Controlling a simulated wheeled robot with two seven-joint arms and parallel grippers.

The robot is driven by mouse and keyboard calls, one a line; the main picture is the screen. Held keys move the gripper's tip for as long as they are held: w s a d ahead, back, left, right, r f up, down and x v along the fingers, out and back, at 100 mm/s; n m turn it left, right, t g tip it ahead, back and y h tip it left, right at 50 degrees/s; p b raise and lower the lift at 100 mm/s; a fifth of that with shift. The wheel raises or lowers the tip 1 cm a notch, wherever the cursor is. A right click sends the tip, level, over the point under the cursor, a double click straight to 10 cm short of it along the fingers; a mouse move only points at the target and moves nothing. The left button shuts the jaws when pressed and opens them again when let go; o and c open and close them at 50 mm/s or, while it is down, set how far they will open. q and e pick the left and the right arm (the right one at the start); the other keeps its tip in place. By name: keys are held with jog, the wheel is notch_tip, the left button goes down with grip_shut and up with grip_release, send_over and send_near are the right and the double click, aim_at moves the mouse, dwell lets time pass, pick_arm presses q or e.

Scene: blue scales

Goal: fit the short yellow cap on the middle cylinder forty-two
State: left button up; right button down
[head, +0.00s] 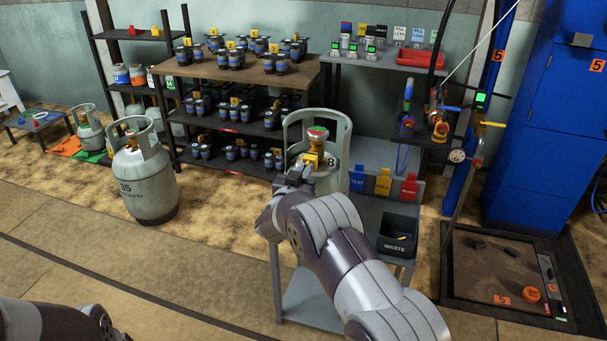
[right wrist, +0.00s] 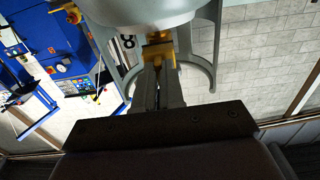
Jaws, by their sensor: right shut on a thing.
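A grey gas cylinder (head: 329,178) with a round collar stands on a grey bench; the visible part of its number is an 8, and my gripper hides the rest. Its brass valve (head: 317,138) has a red and green top. My right gripper (head: 306,167) is in front of the valve, shut on a small yellow piece that looks like the cap (right wrist: 158,50). I cannot tell whether the piece touches the valve. A cylinder marked 35 (head: 143,185) stands on the floor to the left. No number 42 is readable. My left gripper is out of view.
A black waste bin (head: 398,236) and blue, yellow and red label holders (head: 383,183) are right of the cylinder. A smaller cylinder (head: 89,132) stands far left. The floor in front is clear.

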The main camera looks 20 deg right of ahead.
jog(key=shift+w+d, duration=0.2)
jog(key=shift+w, duration=0.15)
jog(key=c, duration=1.2)
grip_release()
jog(key=shift+o, duration=0.2)
